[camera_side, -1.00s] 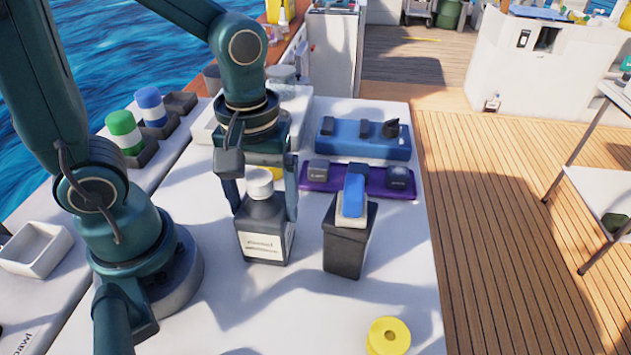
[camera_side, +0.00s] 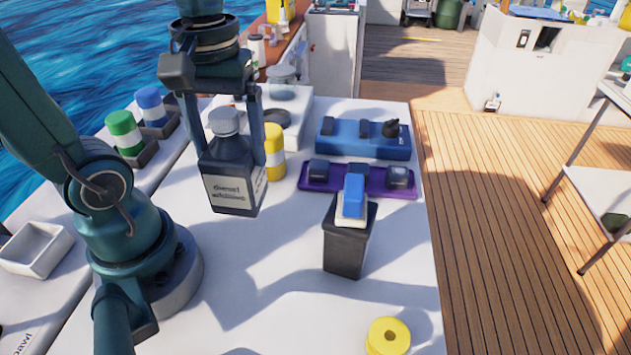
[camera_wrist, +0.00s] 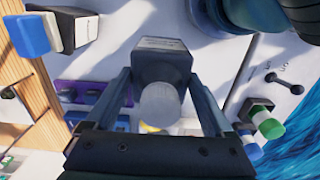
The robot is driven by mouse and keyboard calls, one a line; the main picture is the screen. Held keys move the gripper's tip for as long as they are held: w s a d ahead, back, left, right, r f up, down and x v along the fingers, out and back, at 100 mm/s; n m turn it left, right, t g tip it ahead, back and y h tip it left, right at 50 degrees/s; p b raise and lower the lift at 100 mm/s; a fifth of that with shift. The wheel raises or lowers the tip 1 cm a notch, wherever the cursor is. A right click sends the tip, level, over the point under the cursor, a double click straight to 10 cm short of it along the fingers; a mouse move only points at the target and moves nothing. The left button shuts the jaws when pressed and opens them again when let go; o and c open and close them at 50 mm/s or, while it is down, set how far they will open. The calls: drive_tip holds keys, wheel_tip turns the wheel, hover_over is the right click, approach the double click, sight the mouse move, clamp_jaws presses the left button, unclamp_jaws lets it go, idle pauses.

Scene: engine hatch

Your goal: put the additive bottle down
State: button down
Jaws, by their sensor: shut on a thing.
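The additive bottle (camera_side: 232,178) is dark grey with a grey cap and a white label reading "diesel additive". My gripper (camera_side: 233,143) is shut on it, one finger on each side, and holds it in the air above the white table, slightly tilted. In the wrist view the bottle (camera_wrist: 163,62) sits between the two fingers of my gripper (camera_wrist: 160,85), its pale cap toward the camera. The bottle's far side is hidden.
A black bin (camera_side: 346,245) with a blue-and-white object in its top stands to the right. Behind are a yellow-and-white canister (camera_side: 273,152), a purple tray (camera_side: 337,187) and a blue block (camera_side: 352,146). A yellow ring (camera_side: 388,336) lies in front. The table's middle is clear.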

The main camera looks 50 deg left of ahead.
drive_tip(key=w+a+r+m, duration=0.1)
drive_tip(key=a, duration=0.7)
drive_tip(key=w+a+r, duration=0.1)
drive_tip(key=a+r, duration=0.1)
drive_tip(key=a, duration=0.7)
wheel_tip(320, 180, down, 10)
drive_tip(key=s+a+n, duration=0.1)
drive_tip(key=a, duration=0.1)
drive_tip(key=shift+s+a, duration=0.25)
drive_tip(key=shift+s, duration=0.05)
drive_tip(key=shift+f, duration=0.15)
unclamp_jaws()
